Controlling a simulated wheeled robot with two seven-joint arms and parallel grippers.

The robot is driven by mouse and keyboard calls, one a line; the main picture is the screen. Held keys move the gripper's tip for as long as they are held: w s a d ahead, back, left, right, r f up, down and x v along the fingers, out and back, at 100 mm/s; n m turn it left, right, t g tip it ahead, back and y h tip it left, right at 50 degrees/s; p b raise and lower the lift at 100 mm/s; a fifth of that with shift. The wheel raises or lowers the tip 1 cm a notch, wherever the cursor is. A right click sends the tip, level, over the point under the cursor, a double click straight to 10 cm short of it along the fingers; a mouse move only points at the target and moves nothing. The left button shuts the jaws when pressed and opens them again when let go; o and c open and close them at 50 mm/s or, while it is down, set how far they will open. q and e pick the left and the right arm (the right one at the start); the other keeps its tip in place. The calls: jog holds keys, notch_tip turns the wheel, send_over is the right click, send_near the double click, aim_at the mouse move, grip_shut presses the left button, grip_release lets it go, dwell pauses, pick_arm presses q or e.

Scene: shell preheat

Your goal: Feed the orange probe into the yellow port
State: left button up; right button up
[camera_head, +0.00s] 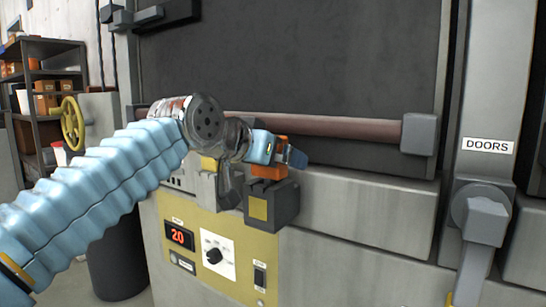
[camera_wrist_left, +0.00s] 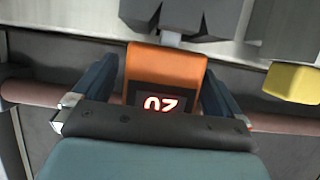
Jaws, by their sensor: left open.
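The orange probe (camera_head: 268,171) stands at a dark block with a yellow face (camera_head: 258,208). In the left wrist view the orange probe (camera_wrist_left: 168,66) has a lit display, and a short grey pin links it to the dark block (camera_wrist_left: 185,14). My left gripper (camera_head: 280,153) is open, with one finger on each side of the probe; in the left wrist view the gripper (camera_wrist_left: 160,82) straddles it. A small yellow piece (camera_head: 208,163) sits left of the probe, partly behind my wrist; I cannot tell whether it is the yellow port. My right gripper is out of view.
A brown horizontal bar (camera_head: 330,127) crosses the dark door panel just behind the gripper. Below is a yellow control panel (camera_head: 212,270) with a display and dial. A grey lever (camera_head: 480,228) sits under the DOORS label. A black bin (camera_head: 117,262) stands lower left.

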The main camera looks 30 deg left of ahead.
pick_arm(q)
jog(key=v, duration=1.3)
jog(key=shift+s, duration=0.35)
jog(key=shift+r, duration=0.1)
